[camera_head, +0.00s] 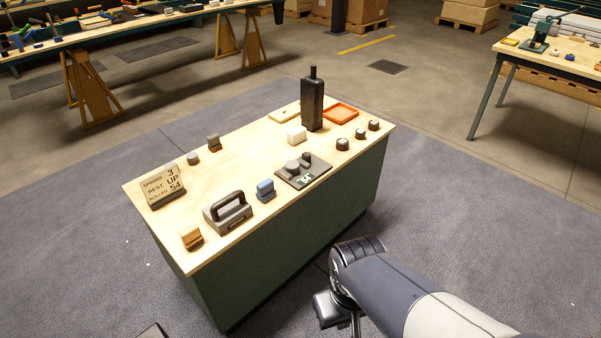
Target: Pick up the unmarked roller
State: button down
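Several small round pieces stand on the wooden bench top (250,147). A plain grey round piece (193,158) is at the back left, with no mark that I can make out. Three dark round pieces with pale patches, the near one (342,143), the middle one (360,133) and the far one (374,125), stand in a row at the right. A dark plate (303,172) at the middle front carries round pieces and a pale label. I cannot tell which piece is the unmarked roller. My gripper (330,310) is low beside the bench, partly visible; its fingers are not clear.
A tall dark bottle-like object (312,104) rises near the red tray (340,112). A grey handled block (228,213), a blue block (265,190) and an orange-brown block (191,239) line the front edge. Floor around is clear.

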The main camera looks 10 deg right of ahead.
aim_at(292, 167)
jog(key=i+l+u, duration=0.25)
jog(key=i+l, duration=0.2)
jog(key=i+l+u, duration=0.2)
jog(key=i+l, duration=0.2)
jog(key=l, duration=0.2)
